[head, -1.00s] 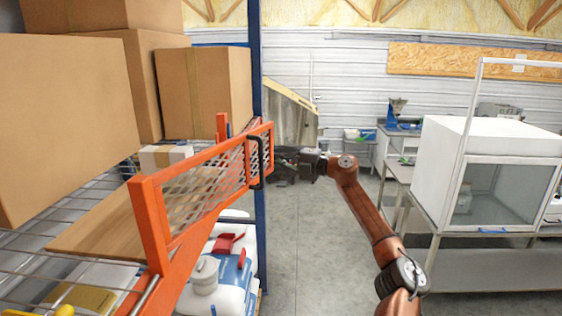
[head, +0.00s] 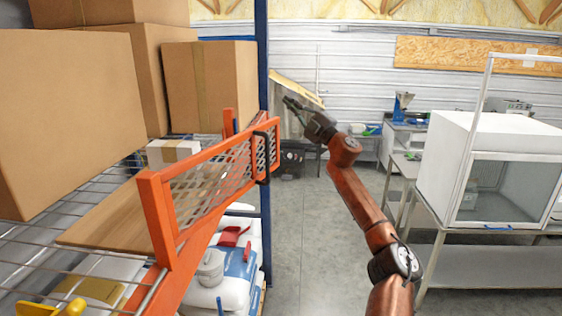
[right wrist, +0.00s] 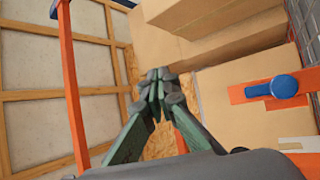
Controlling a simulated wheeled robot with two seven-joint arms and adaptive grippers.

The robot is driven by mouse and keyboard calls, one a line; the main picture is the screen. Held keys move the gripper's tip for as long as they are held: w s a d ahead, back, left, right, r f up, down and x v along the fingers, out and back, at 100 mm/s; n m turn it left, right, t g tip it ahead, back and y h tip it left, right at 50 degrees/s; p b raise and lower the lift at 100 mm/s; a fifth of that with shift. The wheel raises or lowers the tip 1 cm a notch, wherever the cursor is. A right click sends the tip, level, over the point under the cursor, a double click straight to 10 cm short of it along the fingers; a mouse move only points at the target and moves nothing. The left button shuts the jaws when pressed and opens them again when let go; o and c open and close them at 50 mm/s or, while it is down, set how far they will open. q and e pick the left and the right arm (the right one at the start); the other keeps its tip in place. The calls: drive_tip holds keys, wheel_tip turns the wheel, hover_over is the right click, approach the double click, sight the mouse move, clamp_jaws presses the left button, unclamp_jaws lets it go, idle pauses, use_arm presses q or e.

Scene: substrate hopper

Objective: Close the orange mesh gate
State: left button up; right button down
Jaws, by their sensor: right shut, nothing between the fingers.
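The orange mesh gate (head: 215,180) runs along the front edge of the wire shelf in the head view. Its near end meets a thick orange post (head: 158,218). Its far end, with a black handle (head: 262,158), overlaps the blue upright; I cannot tell whether a gap remains there. My right gripper (head: 289,102) is shut and empty, raised right of the gate's far end and apart from it in the picture. In the right wrist view its fingertips (right wrist: 158,82) are together. An orange bar with a blue knob (right wrist: 284,87) shows at the right there. My left gripper is out of view.
Cardboard boxes (head: 210,85) and a wooden board (head: 110,215) sit on the wire shelf. The blue upright (head: 262,60) stands by the gate's far end. White sacks and jugs are below. A white cabinet (head: 500,135) stands on a bench at right. The floor between is clear.

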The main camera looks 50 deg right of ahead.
drive_tip(key=w+d+r+m+g+h+p, duration=0.1)
drive_tip(key=w+d+r+m+g+h, duration=0.15)
drive_tip(key=d+m+g+h, duration=1)
drive_tip(key=s+a+f+m+y+p, duration=0.1)
drive_tip(key=s+a+f+m+y, duration=0.1)
drive_tip(key=a+f+m+y, duration=0.3)
drive_tip(key=s+a+f+n+g+y+p, duration=0.1)
drive_tip(key=s+a+f+n+g+y, duration=0.15)
drive_tip(key=s+a+y, duration=0.4)
drive_tip(key=s+a+f+n+g+y+p, duration=0.1)
drive_tip(key=s+a+f+n+g+y, duration=0.2)
drive_tip(key=s+a, duration=0.65)
drive_tip(key=w+a+f+g+b, duration=0.1)
drive_tip(key=w+a+f+b, duration=0.2)
drive_tip(key=w+f, duration=0.5)
drive_tip(key=shift+w+a+n+y, duration=0.35)
drive_tip(key=shift+w+a, duration=0.25)
drive_tip(key=shift+w, duration=0.2)
